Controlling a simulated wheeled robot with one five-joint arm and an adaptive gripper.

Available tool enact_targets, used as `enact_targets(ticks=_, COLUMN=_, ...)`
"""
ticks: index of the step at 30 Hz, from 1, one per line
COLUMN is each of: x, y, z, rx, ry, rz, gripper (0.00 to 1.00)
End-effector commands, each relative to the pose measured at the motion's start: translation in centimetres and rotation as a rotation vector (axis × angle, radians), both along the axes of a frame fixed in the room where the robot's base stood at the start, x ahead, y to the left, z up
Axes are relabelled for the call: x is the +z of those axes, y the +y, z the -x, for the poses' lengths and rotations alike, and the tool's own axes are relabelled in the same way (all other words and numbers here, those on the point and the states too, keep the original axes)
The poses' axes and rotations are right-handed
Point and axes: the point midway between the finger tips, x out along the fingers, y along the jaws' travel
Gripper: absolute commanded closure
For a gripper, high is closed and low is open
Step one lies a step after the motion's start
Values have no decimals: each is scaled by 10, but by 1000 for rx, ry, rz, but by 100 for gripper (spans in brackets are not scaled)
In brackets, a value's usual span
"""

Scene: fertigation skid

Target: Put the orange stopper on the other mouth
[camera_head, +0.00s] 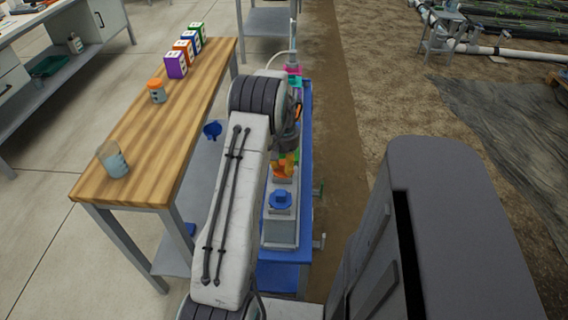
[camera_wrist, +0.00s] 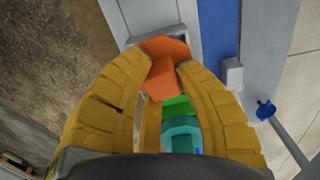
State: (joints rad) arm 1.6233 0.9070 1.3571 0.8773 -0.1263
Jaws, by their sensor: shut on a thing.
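My gripper (camera_wrist: 163,68) has yellow fingers shut on the orange stopper (camera_wrist: 166,50), which sits between the fingertips in the wrist view. In the head view my gripper (camera_head: 286,164) is over the middle of the narrow grey skid box (camera_head: 281,232), partly hidden by my arm. Behind the stopper, between the fingers, a green part (camera_wrist: 178,106) and a teal part (camera_wrist: 181,134) show. A blue capped mouth (camera_head: 280,200) stands on the near end of the box. Whether the stopper touches a mouth is hidden.
A wooden bench (camera_head: 150,140) stands left with a jar (camera_head: 112,160), an orange-lidded jar (camera_head: 157,91) and several coloured boxes (camera_head: 176,65). A blue funnel-like piece (camera_head: 212,130) is between bench and skid. Pink and teal fittings (camera_head: 292,70) stand at the far end.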

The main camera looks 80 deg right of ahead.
Motion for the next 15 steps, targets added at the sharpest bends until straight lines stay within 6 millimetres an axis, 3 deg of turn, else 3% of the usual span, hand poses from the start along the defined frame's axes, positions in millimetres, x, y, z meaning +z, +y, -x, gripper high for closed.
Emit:
enact_targets(ticks=2, x=0, y=0, z=0, rx=0, ry=0, rz=0, gripper=92)
enact_targets(ticks=3, x=0, y=0, z=0, rx=0, ry=0, rz=0, gripper=68)
enact_targets(ticks=11, x=0, y=0, z=0, rx=0, ry=0, rz=0, gripper=45)
enact_targets(ticks=15, x=0, y=0, z=0, rx=0, ry=0, rz=0, gripper=43)
